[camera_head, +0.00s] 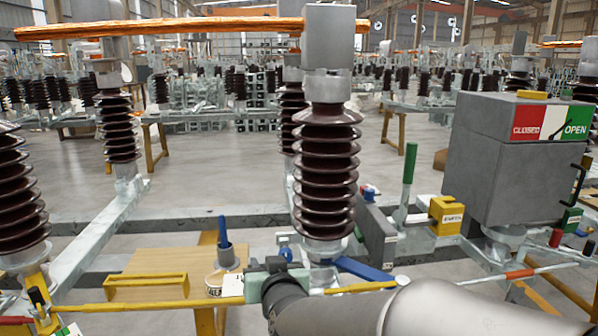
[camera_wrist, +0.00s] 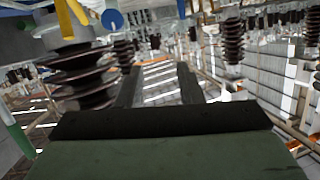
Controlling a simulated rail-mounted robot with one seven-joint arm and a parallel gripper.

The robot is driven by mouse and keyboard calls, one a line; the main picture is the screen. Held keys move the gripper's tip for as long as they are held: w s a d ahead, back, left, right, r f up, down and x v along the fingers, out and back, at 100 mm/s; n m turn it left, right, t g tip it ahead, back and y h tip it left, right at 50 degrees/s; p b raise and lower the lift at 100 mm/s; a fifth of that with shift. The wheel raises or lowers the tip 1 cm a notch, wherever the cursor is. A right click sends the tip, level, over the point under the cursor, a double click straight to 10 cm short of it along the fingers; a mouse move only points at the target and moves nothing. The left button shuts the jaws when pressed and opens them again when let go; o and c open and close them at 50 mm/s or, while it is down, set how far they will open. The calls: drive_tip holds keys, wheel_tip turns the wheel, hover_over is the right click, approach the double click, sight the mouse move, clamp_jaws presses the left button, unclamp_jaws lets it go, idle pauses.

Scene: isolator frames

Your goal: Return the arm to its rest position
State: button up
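My arm (camera_head: 350,308), thick and grey, reaches in from the lower right of the head view. Its wrist ends at a pale green block in front of the base of the central brown insulator (camera_head: 325,175). The fingers cannot be made out in the head view. In the wrist view, my gripper (camera_wrist: 158,75) shows two dark fingers standing apart beyond a dark bar and a green body. The gap between them is empty, with only floor and background behind. Nothing is held.
A yellow bar (camera_head: 160,305) runs beside the wrist. A wooden stool (camera_head: 185,262) bears a cup with a blue-handled tool (camera_head: 223,240) and a yellow holder (camera_head: 145,287). A grey box (camera_head: 510,165) with a CLOSED/OPEN plate and a green lever (camera_head: 409,165) stand right.

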drive_tip(key=s+d+r+m+g+h+p, duration=0.1)
drive_tip(key=s+d+r+g+h+p, duration=0.1)
drive_tip(key=s+d+r+g+p, duration=0.65)
drive_tip(key=s+d+r+m+g+h+p, duration=0.15)
drive_tip(key=s+d+r+g+p, duration=0.25)
drive_tip(key=s+d+r+p, duration=0.8)
drive_tip(key=s+f+g+b, duration=0.1)
drive_tip(key=s+f+b, duration=0.1)
drive_tip(key=f+b, duration=1.6)
drive_tip(key=s+f+g+h+b, duration=0.1)
drive_tip(key=s+f+b, duration=0.1)
drive_tip(key=f+b, duration=1.6)
wheel_tip(320, 180, down, 12)
drive_tip(key=shift+s+d+f, duration=0.1)
drive_tip(key=shift+s+d, duration=0.1)
drive_tip(key=shift+d, duration=0.25)
drive_tip(key=shift+n, duration=0.25)
